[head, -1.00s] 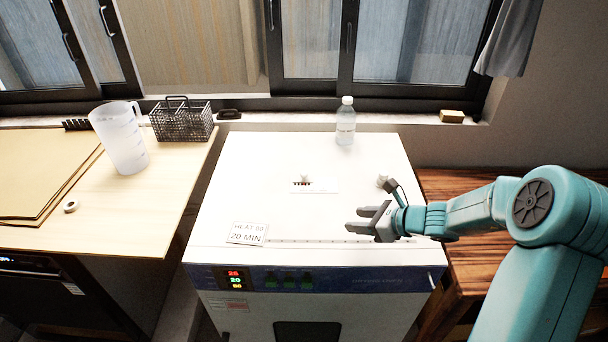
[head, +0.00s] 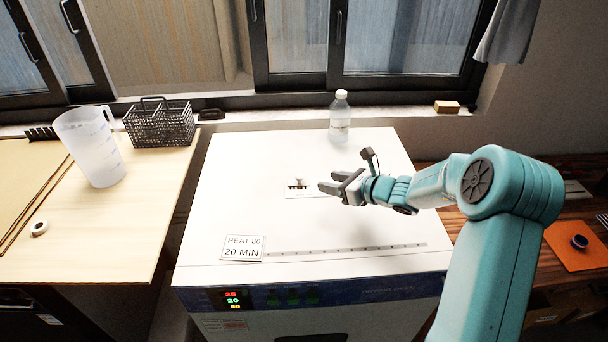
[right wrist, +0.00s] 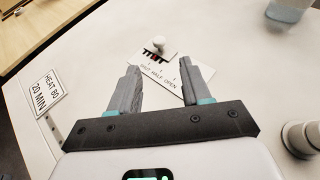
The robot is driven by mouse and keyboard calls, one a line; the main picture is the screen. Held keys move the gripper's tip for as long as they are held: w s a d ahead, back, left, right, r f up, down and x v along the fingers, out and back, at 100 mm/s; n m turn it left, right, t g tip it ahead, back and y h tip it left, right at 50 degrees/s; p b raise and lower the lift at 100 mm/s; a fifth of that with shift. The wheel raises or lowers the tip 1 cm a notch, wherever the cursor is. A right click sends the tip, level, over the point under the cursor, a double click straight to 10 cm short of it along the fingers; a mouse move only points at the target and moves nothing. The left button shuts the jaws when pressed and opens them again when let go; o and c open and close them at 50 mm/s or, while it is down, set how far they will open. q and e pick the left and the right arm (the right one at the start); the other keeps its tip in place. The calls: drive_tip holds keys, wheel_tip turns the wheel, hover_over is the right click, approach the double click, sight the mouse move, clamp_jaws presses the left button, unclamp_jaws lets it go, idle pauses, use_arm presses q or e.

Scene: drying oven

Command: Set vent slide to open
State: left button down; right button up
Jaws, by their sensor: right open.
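The vent slide's pale knob (head: 300,181) stands beside a row of dark slots on the oven's white top. In the right wrist view the knob (right wrist: 158,46) is above a white label plate (right wrist: 180,89) reading SHUT, HALF, OPEN. The knob is on the SHUT side, by the slots. My right gripper (head: 331,181) is open and empty, just right of the knob in the head view. In the wrist view its fingers (right wrist: 160,82) spread on either side of the plate, with the knob beyond the tips. My left gripper is out of view.
A clear bottle (head: 340,117) stands at the oven top's back edge. A pale round fitting (right wrist: 302,138) is on the right in the wrist view. A jug (head: 90,146) and wire basket (head: 160,126) stand on the left bench.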

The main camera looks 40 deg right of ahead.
sight(301, 176)
drive_tip(key=p+x, duration=0.2)
drive_tip(key=x, duration=0.7)
drive_tip(key=shift+w+a, duration=0.25)
drive_tip(key=shift+w+a+f, duration=0.1)
drive_tip(key=shift+w+f, duration=0.15)
drive_tip(key=shift+w, duration=0.15)
drive_tip(key=shift+s, duration=0.15)
clamp_jaws()
